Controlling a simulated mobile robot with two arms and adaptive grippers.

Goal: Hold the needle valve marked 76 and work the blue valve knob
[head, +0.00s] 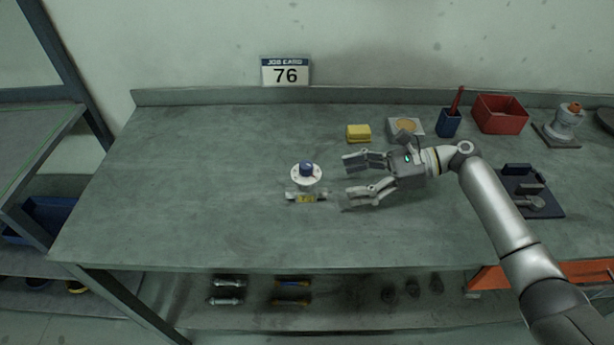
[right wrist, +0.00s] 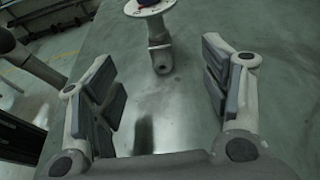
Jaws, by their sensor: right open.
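The needle valve (head: 305,181) stands on the workbench near its middle, with a white round flange and a blue knob (head: 306,168) on top. A yellow tag (head: 307,198) on its lower body appears to read 76. My right gripper (head: 347,178) is just to the right of the valve, open and empty, its fingers pointing left toward it. In the right wrist view the valve body (right wrist: 160,55) is ahead, between and beyond the two open fingers (right wrist: 163,88); its top is cut off by the frame. My left gripper is not in view.
A job card (head: 286,72) reading 76 stands at the bench's back edge. A yellow block (head: 358,133), a blue cup (head: 449,123) and a red bin (head: 499,114) are at the back right. A dark plate (head: 543,206) lies at the right. The bench's left part is clear.

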